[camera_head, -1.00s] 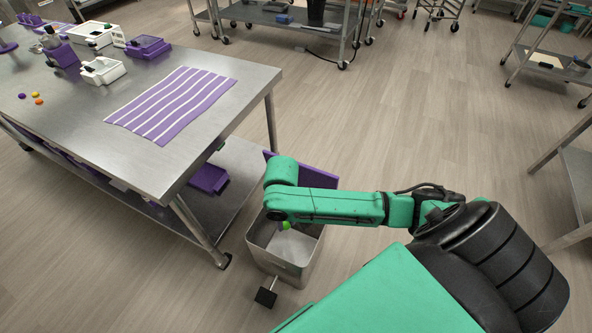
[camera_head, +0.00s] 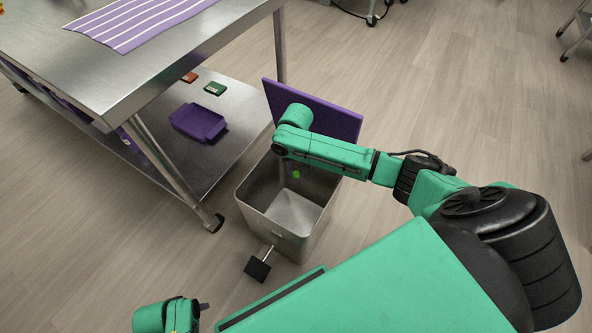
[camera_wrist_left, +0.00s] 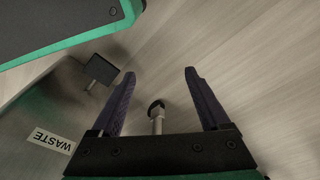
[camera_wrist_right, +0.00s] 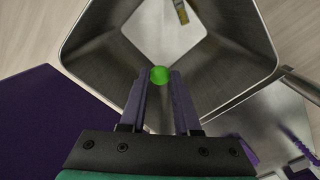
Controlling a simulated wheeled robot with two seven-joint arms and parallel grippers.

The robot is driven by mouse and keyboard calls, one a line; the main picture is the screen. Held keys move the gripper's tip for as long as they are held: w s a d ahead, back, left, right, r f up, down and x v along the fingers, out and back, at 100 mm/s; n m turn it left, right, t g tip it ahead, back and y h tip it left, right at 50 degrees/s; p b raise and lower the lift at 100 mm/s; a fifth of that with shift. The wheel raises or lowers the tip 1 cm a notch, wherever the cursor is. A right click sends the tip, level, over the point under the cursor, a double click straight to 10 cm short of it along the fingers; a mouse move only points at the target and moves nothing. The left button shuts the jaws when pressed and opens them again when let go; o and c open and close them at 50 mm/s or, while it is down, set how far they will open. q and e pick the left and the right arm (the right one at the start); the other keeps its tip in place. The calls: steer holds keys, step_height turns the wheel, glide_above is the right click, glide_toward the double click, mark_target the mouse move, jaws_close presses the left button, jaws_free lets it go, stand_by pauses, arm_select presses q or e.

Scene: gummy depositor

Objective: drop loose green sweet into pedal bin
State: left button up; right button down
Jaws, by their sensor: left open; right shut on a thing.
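The green sweet (camera_wrist_right: 160,75) is a small round ball between the fingertips of my right gripper (camera_wrist_right: 159,82), which is shut on it. In the head view the sweet (camera_head: 296,174) shows below my right arm, over the open mouth of the pedal bin (camera_head: 262,215). The bin is a square metal box with its purple lid (camera_head: 335,115) standing open at the back and a black pedal (camera_head: 257,270) in front. My left gripper (camera_wrist_left: 158,85) is open and empty, near the bin's front, with the pedal (camera_wrist_left: 101,68) and a WASTE label in its view.
A steel table (camera_head: 120,60) with a purple striped mat (camera_head: 135,20) stands at the left. Its lower shelf (camera_head: 215,135) holds a purple tray (camera_head: 199,122) and small boxes. The table leg with its caster (camera_head: 214,223) is close to the bin.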

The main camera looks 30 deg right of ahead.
mark_target(296, 173)
step_height(296, 173, down, 3)
steer(key=b, duration=0.3)
steer(key=shift+f+b, duration=0.2)
steer(key=shift+b, duration=0.1)
arm_select(q)
step_height(296, 173, up, 10)
steer(key=w+d, duration=0.1)
steer(key=shift+d+r+h, duration=0.15)
steer(key=shift+d+h, duration=0.1)
steer(key=shift+h, duration=0.05)
steer(key=shift+w, duration=0.1)
arm_select(e)
steer(key=c, duration=0.5)
jaws_free()
steer(key=shift+c, duration=0.2)
steer(key=shift+r, duration=0.1)
